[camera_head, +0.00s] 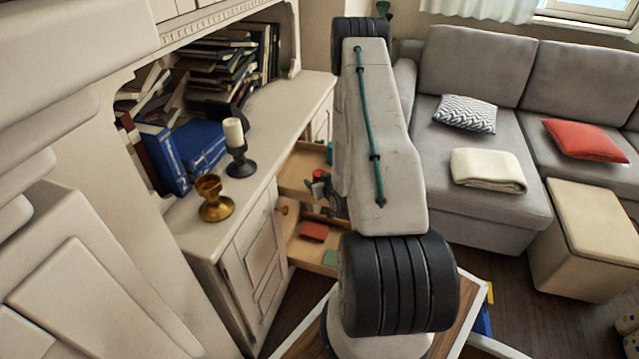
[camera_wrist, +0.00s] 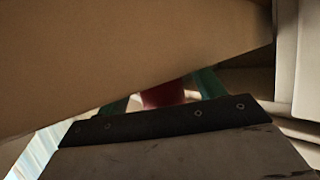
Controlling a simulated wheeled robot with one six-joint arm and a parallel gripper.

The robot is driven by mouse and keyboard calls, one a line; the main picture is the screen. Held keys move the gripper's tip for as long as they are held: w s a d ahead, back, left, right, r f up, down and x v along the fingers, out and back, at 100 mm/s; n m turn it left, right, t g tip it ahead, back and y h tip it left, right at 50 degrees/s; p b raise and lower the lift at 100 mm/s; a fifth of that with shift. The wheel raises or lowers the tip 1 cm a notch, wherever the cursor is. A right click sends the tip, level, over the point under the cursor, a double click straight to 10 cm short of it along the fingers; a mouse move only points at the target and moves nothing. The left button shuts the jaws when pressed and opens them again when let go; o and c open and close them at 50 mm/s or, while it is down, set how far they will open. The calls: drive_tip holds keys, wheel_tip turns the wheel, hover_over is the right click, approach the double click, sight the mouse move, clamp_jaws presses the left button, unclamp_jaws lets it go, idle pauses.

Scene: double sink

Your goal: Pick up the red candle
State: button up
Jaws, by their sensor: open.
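A dark red thing, probably the red candle (camera_wrist: 163,94), shows in the wrist view between the two green fingers of my gripper (camera_wrist: 162,93). Only a small part of it is visible, below a brown panel's edge. My gripper is open, with one finger on each side of it; I cannot tell whether they touch it. In the head view a small red thing (camera_head: 320,174) shows at the upper open drawer (camera_head: 296,168), beside my arm. My arm hides most of the gripper there.
A broad brown panel (camera_wrist: 110,55) fills the upper wrist view, very close. A lower open drawer (camera_head: 301,250) holds a flat red item (camera_head: 314,231) and a green one (camera_head: 330,258). A brass goblet (camera_head: 212,197) and a white candle (camera_head: 234,133) on a dark holder stand on the cabinet top.

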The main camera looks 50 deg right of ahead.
drive_tip(key=c, duration=1.1)
drive_tip(key=shift+w, duration=0.1)
